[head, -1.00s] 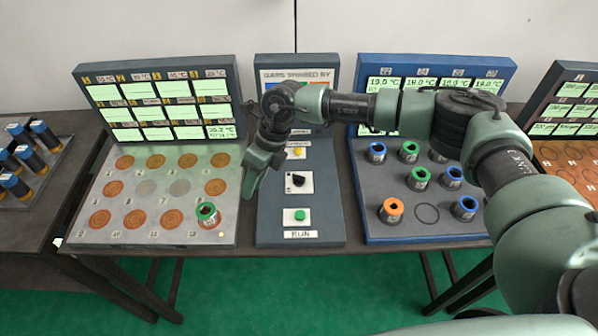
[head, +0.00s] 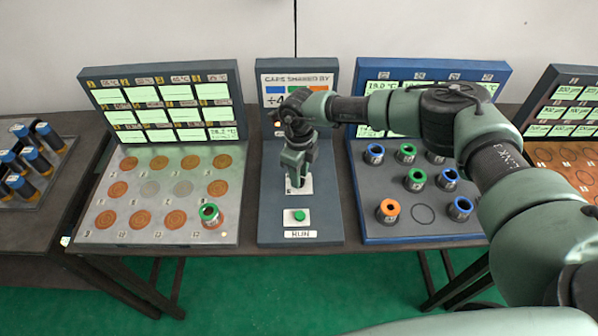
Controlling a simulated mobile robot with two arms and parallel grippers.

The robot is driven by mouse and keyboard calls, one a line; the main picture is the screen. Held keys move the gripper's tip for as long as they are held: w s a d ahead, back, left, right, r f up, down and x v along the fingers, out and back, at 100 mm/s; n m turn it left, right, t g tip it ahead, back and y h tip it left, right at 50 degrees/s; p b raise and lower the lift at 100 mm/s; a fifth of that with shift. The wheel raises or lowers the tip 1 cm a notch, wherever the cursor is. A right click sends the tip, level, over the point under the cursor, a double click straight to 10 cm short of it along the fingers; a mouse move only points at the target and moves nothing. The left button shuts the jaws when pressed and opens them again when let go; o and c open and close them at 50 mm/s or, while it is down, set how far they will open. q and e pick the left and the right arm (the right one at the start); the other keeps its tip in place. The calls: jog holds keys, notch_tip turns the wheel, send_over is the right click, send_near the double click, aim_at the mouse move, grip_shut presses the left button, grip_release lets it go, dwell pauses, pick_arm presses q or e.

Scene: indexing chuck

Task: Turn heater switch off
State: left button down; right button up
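The control panel (head: 271,221) is a dark grey board in the middle of the table. My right gripper (head: 297,186) points down over the middle of this panel, at the white plate (head: 306,186) that bears the black rotary switch. The gripper hides the switch, and I cannot tell whether it touches it. The fingers are too small and foreshortened to tell whether they are open or shut. A green button (head: 299,216) with a RUN label (head: 300,234) sits below the gripper. My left gripper is not in view.
A metal plate with orange rings (head: 102,231) and one green-capped cylinder (head: 210,215) lies to the left. A blue-edged tray (head: 375,222) with several capped cylinders lies to the right. Upright displays (head: 160,105) stand behind. A rack of blue-capped vials (head: 30,160) is far left.

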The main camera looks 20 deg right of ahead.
grip_shut()
jog(key=shift+f+n+b, duration=0.15)
jog(key=shift+n+b, duration=0.35)
jog(key=shift+b, duration=0.3)
jog(key=n+b, duration=0.7)
jog(key=b, duration=0.2)
jog(key=shift+w+n, duration=0.1)
jog(key=shift+n, duration=0.2)
jog(key=shift+r+n+b, duration=0.2)
jog(key=shift+n+b, duration=1.3)
jog(key=shift+n, duration=0.2)
